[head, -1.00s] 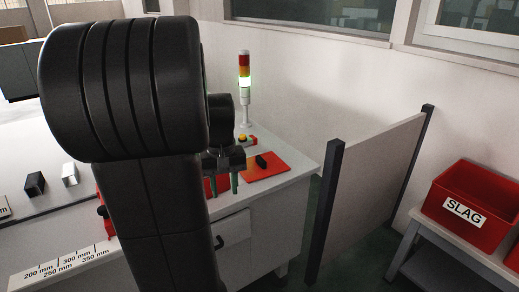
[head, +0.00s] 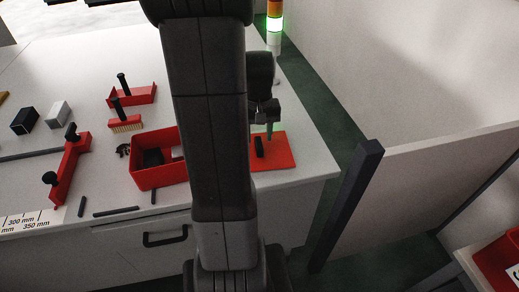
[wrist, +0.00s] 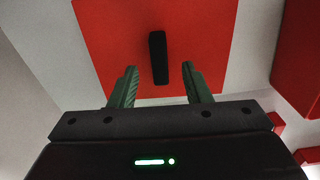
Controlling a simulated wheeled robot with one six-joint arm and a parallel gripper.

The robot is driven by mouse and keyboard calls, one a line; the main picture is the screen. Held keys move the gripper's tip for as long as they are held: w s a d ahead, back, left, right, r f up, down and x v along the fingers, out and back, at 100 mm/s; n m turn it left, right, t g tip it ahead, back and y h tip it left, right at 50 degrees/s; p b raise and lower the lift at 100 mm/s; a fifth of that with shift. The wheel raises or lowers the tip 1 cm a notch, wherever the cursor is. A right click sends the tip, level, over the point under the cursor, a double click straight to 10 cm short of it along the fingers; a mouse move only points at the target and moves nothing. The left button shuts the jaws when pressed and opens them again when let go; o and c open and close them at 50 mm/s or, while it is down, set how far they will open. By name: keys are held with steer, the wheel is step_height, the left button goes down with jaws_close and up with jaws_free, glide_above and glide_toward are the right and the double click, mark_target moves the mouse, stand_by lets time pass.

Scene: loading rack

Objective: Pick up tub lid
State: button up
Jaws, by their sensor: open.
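The tub lid (head: 279,156) is a flat red square with a black bar handle (head: 259,147), lying on the bench near its right end. In the wrist view the red lid (wrist: 198,35) fills the upper middle, its black handle (wrist: 158,57) upright in the picture. My gripper (wrist: 160,86) is open, with its green fingers on either side of the handle's line. The handle lies beyond the fingertips, and nothing is held. In the head view my gripper (head: 269,131) is over the lid, partly hidden by my arm. The height gap is unclear.
An open red tub (head: 136,172) stands left of the lid, partly behind my arm. A brush (head: 126,123), a red holder (head: 71,172) and small blocks lie further left. A signal tower (head: 274,22) stands behind. A partition panel (head: 420,185) stands right of the bench.

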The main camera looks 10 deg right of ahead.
mark_target(259, 143)
steer(key=shift+f, duration=1.7)
jaws_close()
steer(key=shift+r, duration=0.1)
